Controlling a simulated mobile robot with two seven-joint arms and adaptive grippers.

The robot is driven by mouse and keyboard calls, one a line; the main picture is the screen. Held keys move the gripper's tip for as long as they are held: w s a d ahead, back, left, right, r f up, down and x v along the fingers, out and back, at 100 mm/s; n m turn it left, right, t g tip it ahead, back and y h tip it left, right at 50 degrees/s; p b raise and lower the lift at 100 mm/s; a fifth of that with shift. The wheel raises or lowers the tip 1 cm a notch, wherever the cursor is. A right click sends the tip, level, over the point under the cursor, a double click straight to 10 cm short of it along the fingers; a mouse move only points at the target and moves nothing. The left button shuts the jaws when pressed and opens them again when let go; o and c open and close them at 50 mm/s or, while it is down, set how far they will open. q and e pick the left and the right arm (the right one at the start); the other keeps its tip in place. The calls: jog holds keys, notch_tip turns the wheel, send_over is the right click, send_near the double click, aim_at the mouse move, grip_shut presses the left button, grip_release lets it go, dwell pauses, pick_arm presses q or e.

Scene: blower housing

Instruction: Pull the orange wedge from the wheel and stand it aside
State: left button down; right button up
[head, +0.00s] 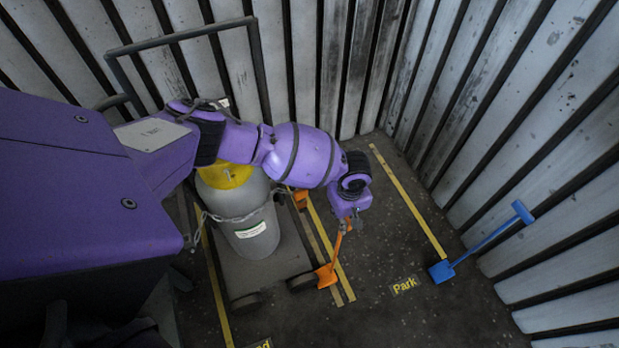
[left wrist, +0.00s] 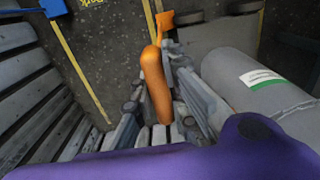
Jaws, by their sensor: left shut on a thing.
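The orange wedge (head: 326,275) has a long orange handle that rises from it. In the head view it is on the floor right beside the small dark wheel (head: 302,282) of the trolley; I cannot tell whether they touch. My left gripper (head: 347,218) comes from above and is shut on the upper handle. In the left wrist view the orange handle (left wrist: 155,80) lies between the fingers of my left gripper (left wrist: 160,100), with the wedge end (left wrist: 164,18) beyond. My right gripper is in neither view.
The trolley (head: 262,278) bears a grey cylinder (head: 254,236) with a chain. A second orange wedge (head: 300,198) is behind, partly hidden. A blue wedge (head: 441,271) with a long handle is at the right by the "Park" label (head: 404,286). Slatted walls enclose the corner. Floor between is clear.

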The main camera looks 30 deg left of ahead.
pick_arm(q)
jog(key=shift+w+d+r, duration=0.2)
jog(key=shift+w+d, duration=0.3)
jog(key=shift+w, duration=0.15)
jog(key=shift+w+d+r, duration=0.15)
jog(key=shift+w+d, duration=0.3)
jog(key=shift+w, duration=0.2)
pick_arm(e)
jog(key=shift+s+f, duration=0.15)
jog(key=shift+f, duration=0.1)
pick_arm(q)
notch_tip(320, 180, up, 3)
jog(key=shift+p, duration=1.15)
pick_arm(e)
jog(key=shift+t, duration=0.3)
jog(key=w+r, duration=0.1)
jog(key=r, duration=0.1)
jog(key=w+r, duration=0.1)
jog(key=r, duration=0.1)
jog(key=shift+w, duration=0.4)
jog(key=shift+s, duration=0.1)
